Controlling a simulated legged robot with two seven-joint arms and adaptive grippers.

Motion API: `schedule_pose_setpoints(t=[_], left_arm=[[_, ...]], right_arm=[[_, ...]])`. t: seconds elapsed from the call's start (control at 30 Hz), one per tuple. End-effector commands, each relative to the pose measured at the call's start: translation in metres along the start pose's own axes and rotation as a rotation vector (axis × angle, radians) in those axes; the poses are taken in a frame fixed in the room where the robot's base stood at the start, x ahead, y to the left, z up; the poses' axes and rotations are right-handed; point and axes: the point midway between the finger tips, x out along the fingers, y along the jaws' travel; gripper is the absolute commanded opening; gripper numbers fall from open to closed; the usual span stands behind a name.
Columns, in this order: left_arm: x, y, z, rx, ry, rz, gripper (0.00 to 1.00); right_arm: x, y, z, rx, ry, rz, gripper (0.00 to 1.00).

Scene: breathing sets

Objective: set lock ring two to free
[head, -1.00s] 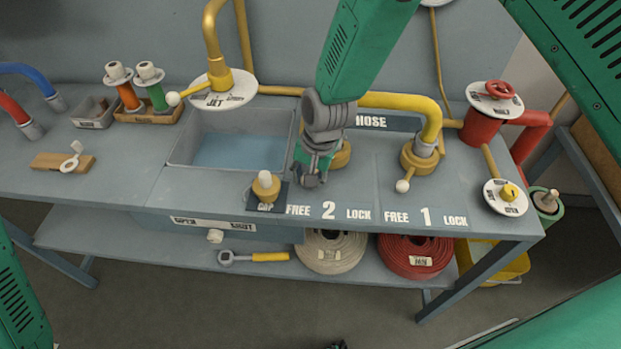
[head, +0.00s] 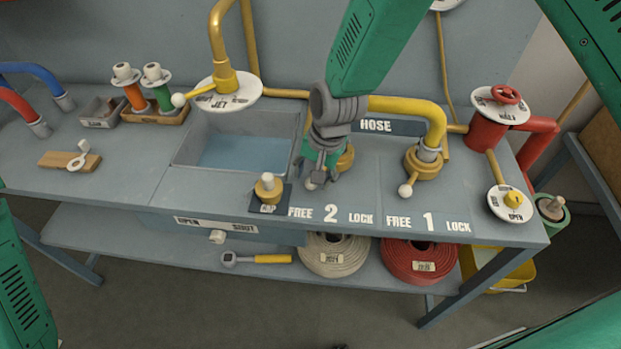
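Lock ring two is a brass ring (head: 346,158) on the bench behind the "2" label, mostly hidden by my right gripper (head: 319,178). The label reads FREE 2 LOCK (head: 331,214). My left gripper is out of view.
Lock ring one (head: 421,165) stands to the right under a yellow hose (head: 410,105), its ball knob (head: 405,190) toward the front. A brass cap (head: 268,188) stands close on the left. The sink (head: 180,150) lies further left.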

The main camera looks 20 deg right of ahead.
Motion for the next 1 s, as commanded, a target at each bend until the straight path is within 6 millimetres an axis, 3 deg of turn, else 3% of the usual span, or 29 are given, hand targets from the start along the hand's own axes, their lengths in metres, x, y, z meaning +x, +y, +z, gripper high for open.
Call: schedule_pose_setpoints(t=[0.2, 0.4, 0.6, 1.0], left_arm=[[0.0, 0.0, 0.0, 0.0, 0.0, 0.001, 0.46], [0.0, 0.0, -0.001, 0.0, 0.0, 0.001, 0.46], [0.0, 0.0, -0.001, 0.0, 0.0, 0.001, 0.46], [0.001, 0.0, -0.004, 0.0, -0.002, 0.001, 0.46]], right_arm=[[-0.05, -0.002, 0.0, 0.001, 0.004, -0.002, 0.46], [-0.084, -0.003, 0.0, 0.0, 0.003, -0.001, 0.46], [-0.098, -0.002, 0.001, 0.001, 0.001, 0.001, 0.46], [-0.099, -0.002, 0.001, 0.001, 0.001, 0.001, 0.46]])
